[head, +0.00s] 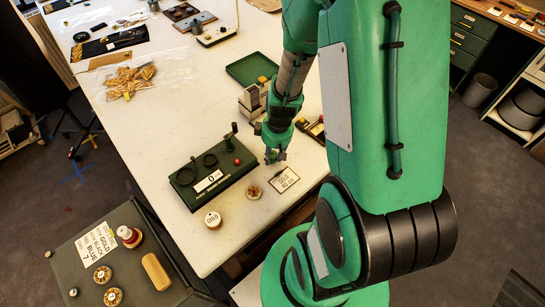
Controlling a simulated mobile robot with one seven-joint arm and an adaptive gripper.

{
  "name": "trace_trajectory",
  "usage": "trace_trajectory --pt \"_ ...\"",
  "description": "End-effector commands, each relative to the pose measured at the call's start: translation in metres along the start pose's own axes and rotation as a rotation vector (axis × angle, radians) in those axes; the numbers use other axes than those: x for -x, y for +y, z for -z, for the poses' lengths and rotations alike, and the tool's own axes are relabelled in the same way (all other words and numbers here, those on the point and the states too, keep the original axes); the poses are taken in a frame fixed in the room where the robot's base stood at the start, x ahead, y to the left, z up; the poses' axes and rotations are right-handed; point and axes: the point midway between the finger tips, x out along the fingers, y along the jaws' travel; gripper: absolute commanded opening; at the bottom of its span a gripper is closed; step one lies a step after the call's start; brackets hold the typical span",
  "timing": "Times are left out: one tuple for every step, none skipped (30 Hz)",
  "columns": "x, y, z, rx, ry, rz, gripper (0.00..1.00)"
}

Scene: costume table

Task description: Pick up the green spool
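My gripper (273,156) hangs low over the white table, just right of a dark green board (226,190). It is small in the head view, and I cannot tell whether its fingers are apart or closed. No thing shows clearly between them. A dark upright piece (230,134) stands at the board's back edge, left of my gripper; it may be a green spool, but it is too small to be sure. No other clear green spool shows. My arm hides part of the table's right side.
The board bears black rings (186,176), a red ball (237,161) and a white card (208,181). A green tray (252,69) lies behind.

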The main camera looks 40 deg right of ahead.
Motion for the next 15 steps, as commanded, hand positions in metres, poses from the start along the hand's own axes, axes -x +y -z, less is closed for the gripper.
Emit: trace_trajectory --pt "0.0000 0.0000 0.0000 0.000 0.000 0.000 0.15" --pt "0.0000 0.0000 0.0000 0.000 0.000 0.000 0.15" --pt "0.0000 0.0000 0.0000 0.000 0.000 0.000 0.15" --pt "0.0000 0.0000 0.0000 0.000 0.000 0.000 0.15" --pt "0.0000 0.0000 0.0000 0.000 0.000 0.000 0.15" --pt "0.0001 0.0000 0.0001 0.000 0.000 0.000 0.15" --pt "0.0002 0.0000 0.0001 0.000 0.000 0.000 0.15" --pt "0.0004 0.0001 0.0001 0.000 0.000 0.000 0.15" --pt "0.0009 0.0001 0.0002 0.000 0.000 0.000 0.15" --pt "0.0015 0.0001 0.0003 0.000 0.000 0.000 0.15" --pt "0.0023 0.0002 0.0005 0.000 0.001 0.000 0.15" --pt "0.0038 0.0003 0.0008 0.000 0.001 -0.001 0.15" --pt "0.0052 0.0003 0.0010 0.000 0.001 -0.001 0.15" --pt "0.0069 0.0004 0.0013 0.000 0.001 -0.001 0.15" --pt "0.0097 0.0004 0.0017 0.000 0.001 -0.001 0.15"
